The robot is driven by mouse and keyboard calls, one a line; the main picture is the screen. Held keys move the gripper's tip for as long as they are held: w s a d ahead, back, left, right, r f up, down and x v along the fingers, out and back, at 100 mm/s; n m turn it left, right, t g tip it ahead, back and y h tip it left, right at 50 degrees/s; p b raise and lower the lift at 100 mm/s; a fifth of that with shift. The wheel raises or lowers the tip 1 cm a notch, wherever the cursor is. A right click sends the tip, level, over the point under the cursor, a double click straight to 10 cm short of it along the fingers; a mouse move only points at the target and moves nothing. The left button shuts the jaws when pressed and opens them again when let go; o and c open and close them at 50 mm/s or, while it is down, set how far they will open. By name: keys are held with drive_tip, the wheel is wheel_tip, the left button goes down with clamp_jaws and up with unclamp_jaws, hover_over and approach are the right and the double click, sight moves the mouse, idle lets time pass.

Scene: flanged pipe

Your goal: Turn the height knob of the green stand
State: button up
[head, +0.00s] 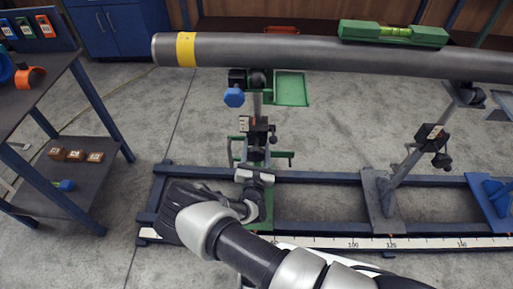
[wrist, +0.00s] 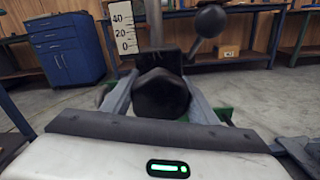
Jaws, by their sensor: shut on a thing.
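The green stand (head: 290,88) rises from the blue floor frame under the left part of the grey pipe. My gripper (head: 254,178) is low at the front of this stand. In the wrist view the black height knob (wrist: 160,94) sits between my two fingers, which are shut on it from both sides. Behind the knob are a metal post and a white scale (wrist: 124,28) marked 0, 20 and 40. A lever with a black ball end (wrist: 210,20) sticks up to the right. In the head view the knob is hidden by my gripper.
The grey pipe (head: 270,51) with a yellow band runs overhead and carries a green spirit level (head: 393,33). A second support (head: 408,155) stands to the right. A ruler (head: 340,242) lies along the frame's front. A shelf cart (head: 70,150) stands left, with clear floor between.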

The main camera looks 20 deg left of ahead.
drive_tip(key=n, duration=0.3)
drive_tip(key=shift+n, duration=0.4)
drive_tip(key=shift+f+n, duration=0.1)
drive_tip(key=shift+n, duration=1.4)
drive_tip(key=o, duration=1)
drive_tip(key=shift+o, duration=0.2)
drive_tip(key=shift+s, duration=0.15)
drive_tip(key=p+v, duration=0.3)
drive_tip(key=v, duration=1.4)
drive_tip(key=shift+s, duration=0.15)
